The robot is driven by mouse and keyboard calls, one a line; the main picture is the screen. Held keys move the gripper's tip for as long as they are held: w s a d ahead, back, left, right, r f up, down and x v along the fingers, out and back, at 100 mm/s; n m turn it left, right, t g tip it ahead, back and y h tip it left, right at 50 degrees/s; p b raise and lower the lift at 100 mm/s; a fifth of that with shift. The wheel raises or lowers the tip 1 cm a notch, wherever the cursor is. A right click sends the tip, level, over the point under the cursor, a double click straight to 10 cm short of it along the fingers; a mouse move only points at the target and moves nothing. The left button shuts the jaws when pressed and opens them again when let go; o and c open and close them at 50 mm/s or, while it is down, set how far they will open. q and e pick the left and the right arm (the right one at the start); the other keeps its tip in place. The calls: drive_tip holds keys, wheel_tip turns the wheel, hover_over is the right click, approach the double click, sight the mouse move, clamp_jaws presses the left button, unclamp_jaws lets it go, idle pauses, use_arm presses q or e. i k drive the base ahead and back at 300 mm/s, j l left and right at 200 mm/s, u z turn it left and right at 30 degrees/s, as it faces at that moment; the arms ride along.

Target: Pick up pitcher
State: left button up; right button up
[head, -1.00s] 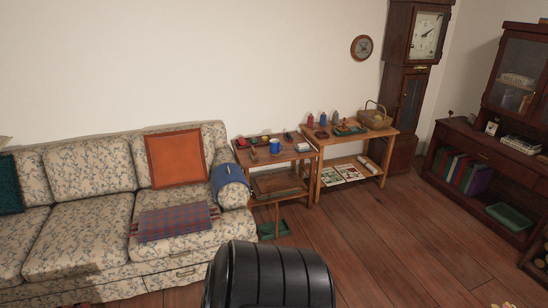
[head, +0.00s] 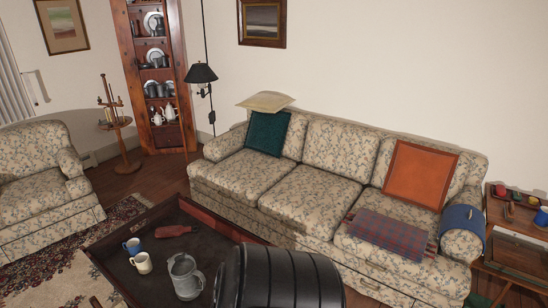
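Neither of my grippers is in view.
A blue mug (head: 133,246), a cream mug (head: 143,263) and a red paddle-shaped object (head: 173,231) share the coffee table. A floral sofa (head: 310,180) stands behind it, an armchair (head: 40,190) at left. A patterned rug (head: 60,255) lies left of the table.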

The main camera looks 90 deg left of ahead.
sight(183, 268)
drive_tip(key=u, duration=3.55)
drive_tip(key=j, duration=0.2)
drive_tip(key=i, duration=0.05)
